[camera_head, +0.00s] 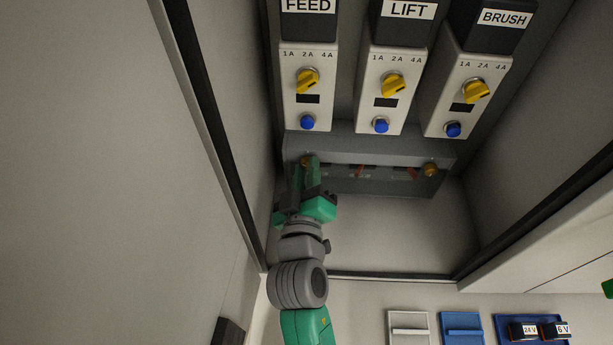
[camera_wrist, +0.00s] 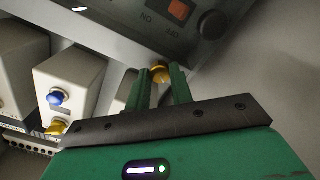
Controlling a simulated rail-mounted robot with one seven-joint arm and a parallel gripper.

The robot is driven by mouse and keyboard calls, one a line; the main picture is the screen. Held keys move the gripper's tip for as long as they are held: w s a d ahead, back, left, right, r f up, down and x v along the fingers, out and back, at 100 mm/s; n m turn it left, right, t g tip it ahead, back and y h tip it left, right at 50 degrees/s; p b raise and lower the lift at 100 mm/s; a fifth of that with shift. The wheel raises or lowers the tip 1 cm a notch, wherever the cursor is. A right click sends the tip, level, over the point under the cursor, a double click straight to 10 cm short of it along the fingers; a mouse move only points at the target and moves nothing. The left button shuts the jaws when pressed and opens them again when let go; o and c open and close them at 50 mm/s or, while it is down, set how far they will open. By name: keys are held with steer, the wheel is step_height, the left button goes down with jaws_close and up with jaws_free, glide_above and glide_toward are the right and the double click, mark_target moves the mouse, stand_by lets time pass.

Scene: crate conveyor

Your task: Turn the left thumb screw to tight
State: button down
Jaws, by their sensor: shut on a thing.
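The left thumb screw is a small brass-coloured knob (camera_head: 306,159) at the left end of a grey panel (camera_head: 345,137) below the three modules. In the wrist view the thumb screw (camera_wrist: 160,73) sits at the tips of my green fingers. My gripper (camera_head: 309,162) is shut on it, with the fingers on either side; the fingers hide part of it. My gripper also shows in the wrist view (camera_wrist: 162,80). The right thumb screw (camera_head: 430,170) is at the panel's other end. How tight the left screw is cannot be told.
Above are the FEED (camera_head: 291,90), LIFT (camera_head: 369,95) and BRUSH (camera_head: 433,100) modules with yellow knobs and blue buttons. Small red parts (camera_head: 360,171) show on the panel's face. Cabinet walls (camera_head: 205,110) stand close on the left. Trays (camera_head: 408,315) lie lower right.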

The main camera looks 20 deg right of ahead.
steer(key=m+b, duration=0.3)
steer(key=m, duration=0.2)
steer(key=shift+f+m, duration=0.15)
steer(key=shift+m, duration=0.15)
steer(key=m+b, duration=0.3)
steer(key=m, duration=0.1)
steer(key=shift+m, duration=0.7)
steer(key=c, duration=1.2)
jaws_free()
steer(key=shift+c, duration=0.2)
steer(key=shift+s+a, duration=0.1)
steer(key=p+v, duration=0.1)
steer(key=v, duration=0.6)
steer(key=shift+s, duration=0.3)
steer(key=shift+a, duration=0.1)
